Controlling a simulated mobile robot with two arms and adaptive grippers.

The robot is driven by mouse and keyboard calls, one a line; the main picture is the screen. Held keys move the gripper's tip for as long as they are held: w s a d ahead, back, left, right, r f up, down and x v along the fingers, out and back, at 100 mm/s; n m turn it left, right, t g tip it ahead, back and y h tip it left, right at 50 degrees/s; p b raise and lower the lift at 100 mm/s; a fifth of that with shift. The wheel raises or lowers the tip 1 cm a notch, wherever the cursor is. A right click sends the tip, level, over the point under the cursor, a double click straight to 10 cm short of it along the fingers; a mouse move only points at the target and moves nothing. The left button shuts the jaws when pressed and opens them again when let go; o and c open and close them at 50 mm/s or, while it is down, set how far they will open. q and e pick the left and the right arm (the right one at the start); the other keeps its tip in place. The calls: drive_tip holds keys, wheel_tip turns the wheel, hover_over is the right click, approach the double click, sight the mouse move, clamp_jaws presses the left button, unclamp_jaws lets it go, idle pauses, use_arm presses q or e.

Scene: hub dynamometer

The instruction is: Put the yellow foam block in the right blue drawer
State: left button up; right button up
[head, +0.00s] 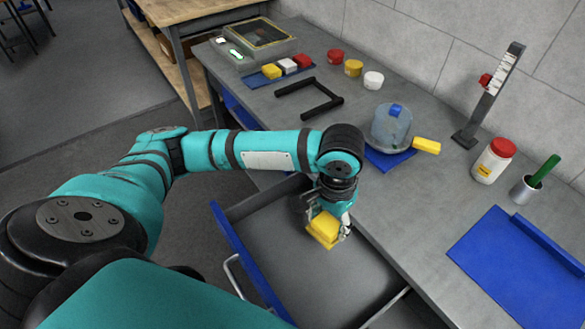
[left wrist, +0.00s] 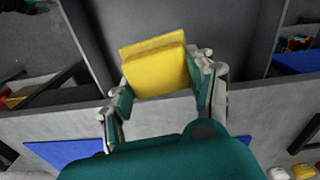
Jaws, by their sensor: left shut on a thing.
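The yellow foam block (head: 324,229) is held in my left gripper (head: 328,226), over the open blue-fronted drawer (head: 300,272) in the head view. The gripper is shut on it. In the left wrist view the block (left wrist: 157,67) sits between the two fingers of the left gripper (left wrist: 160,88), with the grey drawer floor (left wrist: 180,18) beyond it. I cannot tell the exact gap between block and drawer floor. The drawer looks empty where its floor shows. My right gripper is not in view.
The grey bench (head: 385,205) borders the drawer. A black stand (head: 490,100) rises near the wall.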

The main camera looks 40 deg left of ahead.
use_arm(q)
wheel_tip(320, 180, down, 12)
drive_tip(key=d+m+b, duration=0.1)
drive_tip(key=d+b, duration=0.1)
drive_tip(key=b, duration=0.4)
hover_over(326, 273)
wheel_tip(326, 273, down, 6)
drive_tip(key=shift+f, duration=0.1)
drive_tip(key=shift+f+b, duration=0.5)
drive_tip(key=shift+f, duration=1.8)
drive_tip(key=o, duration=0.8)
drive_tip(key=shift+f, duration=0.1)
drive_tip(key=shift+c, duration=0.2)
drive_tip(key=o, duration=0.4)
